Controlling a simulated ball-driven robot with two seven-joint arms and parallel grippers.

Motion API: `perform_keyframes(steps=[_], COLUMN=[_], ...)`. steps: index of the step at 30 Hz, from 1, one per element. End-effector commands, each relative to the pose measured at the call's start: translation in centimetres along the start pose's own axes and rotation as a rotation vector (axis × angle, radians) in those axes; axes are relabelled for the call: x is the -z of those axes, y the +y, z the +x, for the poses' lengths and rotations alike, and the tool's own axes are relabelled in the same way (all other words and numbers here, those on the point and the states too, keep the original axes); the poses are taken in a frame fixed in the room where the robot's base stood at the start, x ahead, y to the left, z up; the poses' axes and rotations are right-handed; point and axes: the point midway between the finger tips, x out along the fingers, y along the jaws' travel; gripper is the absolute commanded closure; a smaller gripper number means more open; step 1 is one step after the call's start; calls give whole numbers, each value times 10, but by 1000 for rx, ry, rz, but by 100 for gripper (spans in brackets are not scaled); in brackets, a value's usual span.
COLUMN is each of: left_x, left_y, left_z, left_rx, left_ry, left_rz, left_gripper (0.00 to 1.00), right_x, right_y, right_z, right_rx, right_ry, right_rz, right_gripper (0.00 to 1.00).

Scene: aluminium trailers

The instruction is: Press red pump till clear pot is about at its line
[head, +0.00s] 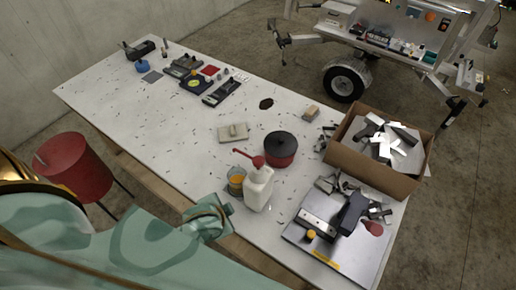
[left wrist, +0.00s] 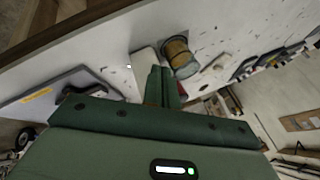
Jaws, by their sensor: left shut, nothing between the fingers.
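A white bottle (head: 258,190) with a red pump (head: 257,161) on top stands upright near the table's front edge. The clear pot (head: 236,181) stands close to its left, under the red spout, with amber liquid in it. I cannot make out its line or the exact level. My left gripper (head: 222,207) is shut and empty, in front of and left of the bottle, apart from the pump. In the left wrist view its green fingers (left wrist: 163,82) partly cover the white bottle (left wrist: 145,60), with the clear pot (left wrist: 180,58) beside them. My right gripper is out of view.
A dark pot with red sides (head: 280,150) stands behind the bottle, and a pale block (head: 233,132) lies left of it. A metal plate with a machine (head: 318,235) and a cardboard box (head: 385,177) are on the right. The table's left middle (head: 150,110) is clear.

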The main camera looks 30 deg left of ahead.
Motion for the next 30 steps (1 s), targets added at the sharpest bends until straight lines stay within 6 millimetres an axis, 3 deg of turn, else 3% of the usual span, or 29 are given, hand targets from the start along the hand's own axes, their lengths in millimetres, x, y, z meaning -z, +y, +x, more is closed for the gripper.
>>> perform_keyframes(steps=[1,3,9,14,19,22,24,30], left_x=[18,40,112,175,233,237,230,206], left_y=[-15,-28,-51,-43,-7,9,3,-67], left_z=[-23,-47,-110,-155,-194,-191,-179,-139], left_rx=[12,22,-1,-105,-376,-580,-685,-782], left_ry=[27,70,241,424,605,591,528,338], left_rz=[5,13,35,67,119,93,25,-319], left_gripper=[100,100,100,100,100,100,100,100], right_x=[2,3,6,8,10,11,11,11], right_y=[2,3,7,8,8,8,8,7], right_z=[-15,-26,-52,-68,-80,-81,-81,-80], right_rx=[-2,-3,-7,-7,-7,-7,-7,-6], right_ry=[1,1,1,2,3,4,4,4], right_rz=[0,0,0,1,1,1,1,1], right_gripper=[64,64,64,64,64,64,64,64])
